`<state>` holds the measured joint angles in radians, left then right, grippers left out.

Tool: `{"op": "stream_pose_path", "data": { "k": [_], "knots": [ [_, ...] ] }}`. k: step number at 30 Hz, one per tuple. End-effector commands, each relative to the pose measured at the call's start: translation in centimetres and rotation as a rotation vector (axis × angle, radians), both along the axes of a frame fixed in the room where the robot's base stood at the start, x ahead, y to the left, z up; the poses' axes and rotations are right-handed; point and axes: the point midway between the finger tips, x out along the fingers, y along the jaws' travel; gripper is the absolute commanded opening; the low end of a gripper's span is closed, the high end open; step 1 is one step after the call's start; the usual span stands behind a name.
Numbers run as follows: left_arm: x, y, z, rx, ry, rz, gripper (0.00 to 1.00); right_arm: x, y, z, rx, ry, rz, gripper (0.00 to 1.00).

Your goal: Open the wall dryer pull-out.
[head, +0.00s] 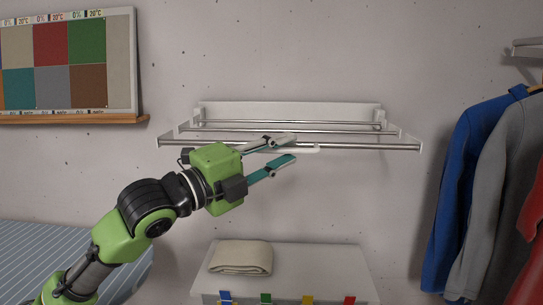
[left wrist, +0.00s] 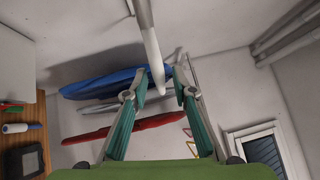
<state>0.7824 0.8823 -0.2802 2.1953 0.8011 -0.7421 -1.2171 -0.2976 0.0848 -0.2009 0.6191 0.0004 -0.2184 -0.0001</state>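The wall dryer (head: 290,110) is a white wall panel with several metal bars, and its front bar (head: 375,146) stands out from the wall. A white handle (head: 306,149) shows under the front bar. My right gripper is in neither view.
A white cabinet (head: 330,262) with a folded cream towel (head: 241,257) stands below the dryer. Blue, grey and red garments (head: 465,170) hang at the right. A colored board (head: 68,60) is on the wall at the left, above a striped surface (head: 45,250).

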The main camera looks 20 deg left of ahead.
Motion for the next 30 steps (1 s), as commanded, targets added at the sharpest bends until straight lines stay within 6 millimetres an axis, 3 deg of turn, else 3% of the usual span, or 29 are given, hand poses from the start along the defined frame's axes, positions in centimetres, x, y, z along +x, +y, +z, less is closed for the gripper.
{"op": "stream_pose_path", "data": {
  "k": [15, 30],
  "knots": [
    [-5.3, 2.9, -1.1, 0.007, 0.005, 0.001, 0.25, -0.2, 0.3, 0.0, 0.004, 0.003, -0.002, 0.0],
    [-8.2, 4.5, -1.5, -0.001, 0.004, -0.002, 0.25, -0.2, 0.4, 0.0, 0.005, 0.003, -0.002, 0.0]
  ]
}}
